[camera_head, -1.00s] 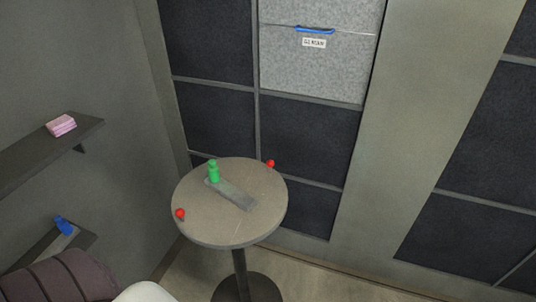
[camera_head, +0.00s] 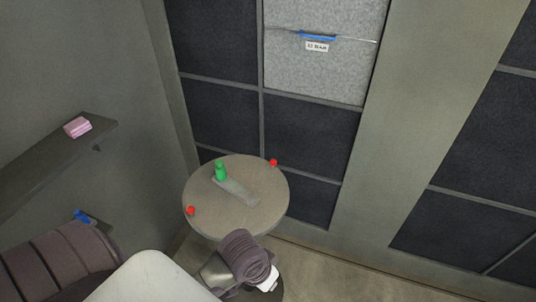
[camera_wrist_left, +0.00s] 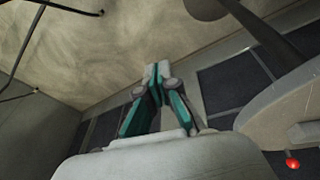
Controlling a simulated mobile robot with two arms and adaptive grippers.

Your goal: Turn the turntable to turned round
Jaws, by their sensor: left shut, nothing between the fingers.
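The turntable (camera_head: 262,211) is a round beige-grey top on a post. On it lies a flat grey bar (camera_head: 240,192) with an upright green peg (camera_head: 221,171) at its far left end. A red knob (camera_head: 191,210) sits at the left rim and another red knob (camera_head: 273,162) at the far right rim. In the left wrist view, the turntable edge (camera_wrist_left: 290,100) is at the right with a red knob (camera_wrist_left: 292,164) below it. My left gripper (camera_wrist_left: 157,70) is shut and empty, apart from the turntable. In the head view my arm covers the post. My right gripper is not in view.
A shelf (camera_head: 50,160) on the left wall holds a pink block (camera_head: 78,127). A blue object (camera_head: 83,216) shows lower left, partly hidden by my arm. Dark wall panels and a grey panel with a blue handle (camera_head: 318,36) stand behind the turntable.

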